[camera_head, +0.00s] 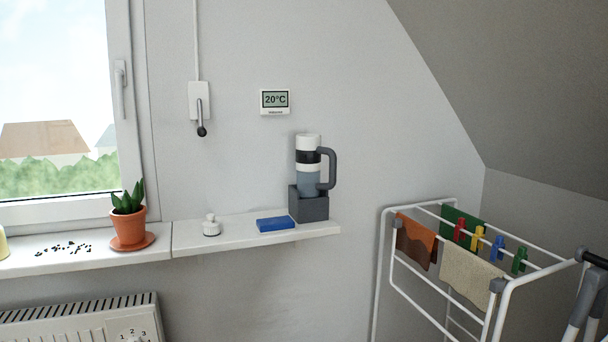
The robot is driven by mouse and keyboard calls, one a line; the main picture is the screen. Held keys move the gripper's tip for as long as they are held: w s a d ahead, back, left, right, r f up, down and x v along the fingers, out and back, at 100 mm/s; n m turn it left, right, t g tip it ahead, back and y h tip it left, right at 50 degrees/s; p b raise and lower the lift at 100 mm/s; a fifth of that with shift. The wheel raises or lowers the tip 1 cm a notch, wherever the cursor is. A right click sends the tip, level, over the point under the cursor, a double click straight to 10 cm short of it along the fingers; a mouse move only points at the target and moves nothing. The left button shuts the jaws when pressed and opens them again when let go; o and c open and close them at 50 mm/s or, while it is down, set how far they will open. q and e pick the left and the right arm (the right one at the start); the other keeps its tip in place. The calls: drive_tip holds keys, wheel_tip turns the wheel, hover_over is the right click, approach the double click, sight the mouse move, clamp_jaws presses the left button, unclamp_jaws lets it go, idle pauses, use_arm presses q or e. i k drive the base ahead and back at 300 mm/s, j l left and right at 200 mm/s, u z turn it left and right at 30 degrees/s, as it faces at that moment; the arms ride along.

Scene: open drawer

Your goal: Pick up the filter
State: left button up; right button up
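No thing is plainly marked as the filter. A small white round piece with a knobbed top (211,227) stands on the white sill and may be it, but I cannot tell. To its right a flat blue block (275,224) lies on the sill. Further right a white, black and blue-grey device with a dark handle (309,165) stands upright in a dark grey base (309,205); its inside is hidden. Neither of my grippers is in view.
A potted plant (128,214) on a saucer and scattered dark bits (63,248) are on the sill (185,252) at left. A radiator (80,318) is below. A drying rack (440,280) with cloths and coloured pegs stands at right. Sill gaps beside the white piece are clear.

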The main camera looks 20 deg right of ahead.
sight(212, 227)
drive_tip(key=i+l+u, duration=0.25)
drive_tip(key=u, duration=0.2)
drive_tip(key=i+l+u, duration=0.15)
drive_tip(key=l+u, duration=0.3)
drive_tip(key=i+l+u, duration=0.15)
drive_tip(key=l+u, duration=0.2)
drive_tip(key=u, duration=0.15)
